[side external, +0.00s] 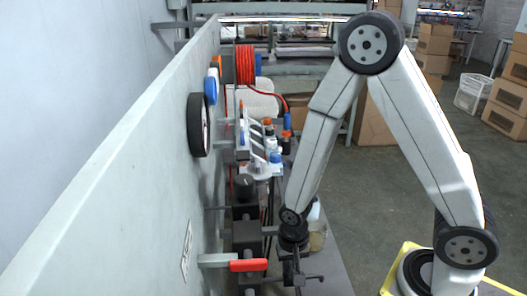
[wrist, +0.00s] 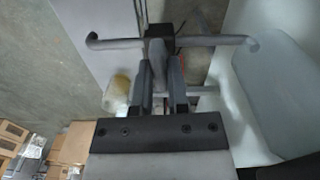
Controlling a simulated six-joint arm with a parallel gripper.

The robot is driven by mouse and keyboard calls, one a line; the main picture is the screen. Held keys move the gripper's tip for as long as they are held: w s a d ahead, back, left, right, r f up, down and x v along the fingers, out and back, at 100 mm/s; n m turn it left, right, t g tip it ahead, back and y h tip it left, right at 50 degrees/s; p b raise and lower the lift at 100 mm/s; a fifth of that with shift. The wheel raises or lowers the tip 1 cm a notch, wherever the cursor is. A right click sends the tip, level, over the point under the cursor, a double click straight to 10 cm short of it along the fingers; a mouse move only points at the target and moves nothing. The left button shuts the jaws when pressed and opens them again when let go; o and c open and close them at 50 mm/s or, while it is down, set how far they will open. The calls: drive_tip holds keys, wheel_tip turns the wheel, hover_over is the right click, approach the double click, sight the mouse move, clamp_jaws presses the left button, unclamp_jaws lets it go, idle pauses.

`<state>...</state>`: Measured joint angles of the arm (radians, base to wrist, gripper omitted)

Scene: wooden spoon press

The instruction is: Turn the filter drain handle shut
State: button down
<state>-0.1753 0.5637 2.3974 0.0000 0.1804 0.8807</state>
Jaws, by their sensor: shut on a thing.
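My gripper (wrist: 158,84) is shut on a grey handle (wrist: 156,52) that stands upright between its two dark fingers in the wrist view. This looks like the filter drain handle. A grey crossbar (wrist: 213,40) with bent ends runs left and right behind it. In the side external view my gripper (side external: 297,272) points down at the low front of the machine. There the fingers and the held part are small and dark, so the grip and the handle's angle cannot be made out.
A red lever (side external: 248,265) sticks out just left of my gripper. A pale upright panel (side external: 130,170) bounds the left side. Bottles and fittings (side external: 262,150) crowd the area behind. Cardboard boxes (side external: 510,90) stand at the far right, with open floor before them.

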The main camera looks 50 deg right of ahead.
sight(291, 265)
drive_tip(key=shift+m, duration=0.6)
drive_tip(key=c, duration=0.6)
unclamp_jaws()
drive_tip(key=shift+r, duration=0.2)
drive_tip(key=shift+r, duration=3.7)
drive_tip(key=shift+r, duration=0.1)
